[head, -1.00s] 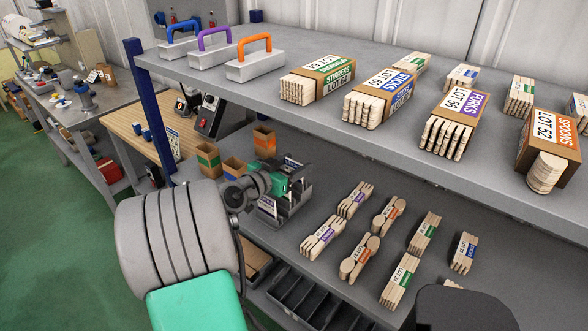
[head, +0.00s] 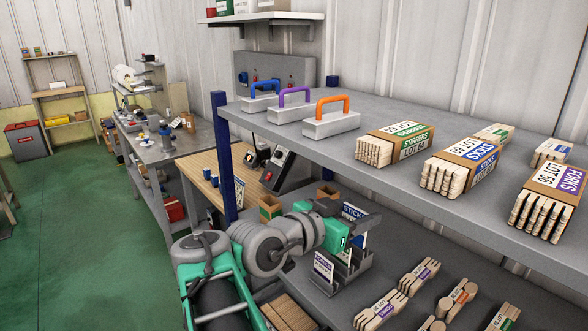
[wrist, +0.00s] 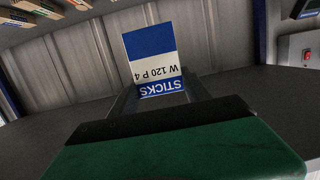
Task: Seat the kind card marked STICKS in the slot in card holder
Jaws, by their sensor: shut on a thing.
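The STICKS card (head: 353,212) is white with blue bands and stands roughly upright in my gripper (head: 357,224). In the wrist view the card (wrist: 152,57) shows upside down, gripped at its STICKS end between the fingers (wrist: 160,92). The grey card holder (head: 345,272) is on the lower shelf, just below my gripper. A white card with purple lettering (head: 323,266) stands at its left part. My gripper and the holder's uprights hide the slot and the card's lower edge, so I cannot tell whether the card touches the holder.
The upper shelf (head: 400,177) overhangs behind, with wrapped bundles (head: 395,146) and handled blocks (head: 331,118). More bundles (head: 380,308) lie right of the holder on the lower shelf. A small cardboard box (head: 270,208) stands to its left.

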